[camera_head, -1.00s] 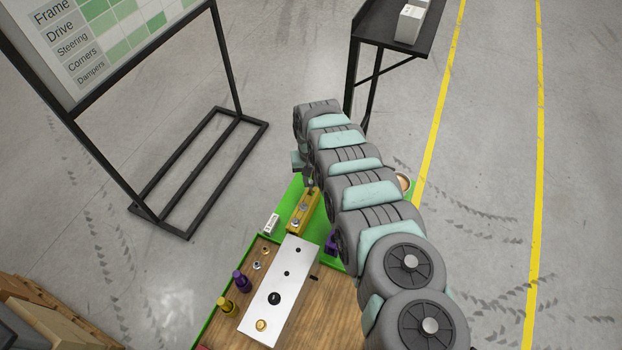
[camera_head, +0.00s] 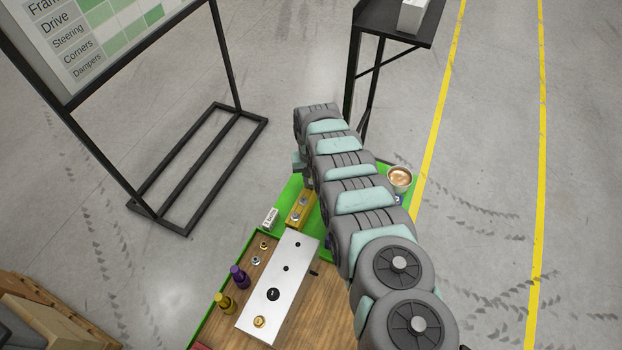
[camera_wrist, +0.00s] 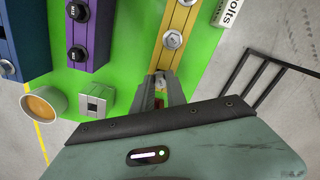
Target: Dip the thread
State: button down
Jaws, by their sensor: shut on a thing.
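My gripper (camera_wrist: 161,90) is shut on a silver bolt (camera_wrist: 163,79) at the near end of the yellow block (camera_wrist: 184,25) in the wrist view. I cannot tell whether the bolt is seated in the block or clear of it. Another silver bolt (camera_wrist: 172,41) stands farther along the block, which also shows in the head view (camera_head: 294,223). A round cup of orange-brown liquid (camera_wrist: 44,104) stands to the left in the wrist view. It also shows in the head view (camera_head: 399,178), right of my arm. My arm hides the fingertips in the head view.
A purple block (camera_wrist: 89,35) with black parts, a blue block (camera_wrist: 8,70) and a small grey square piece (camera_wrist: 97,98) stand nearby on the green surface. A white bolts box (camera_head: 270,218) is beside the yellow block. A long silver chassis bar (camera_head: 283,285) lies on the wooden table.

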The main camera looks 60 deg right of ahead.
jog(key=shift+f, duration=0.45)
jog(key=c, duration=1.3)
grip_release()
jog(key=shift+o, duration=0.2)
notch_tip(320, 180, up, 9)
jog(key=p, duration=0.8)
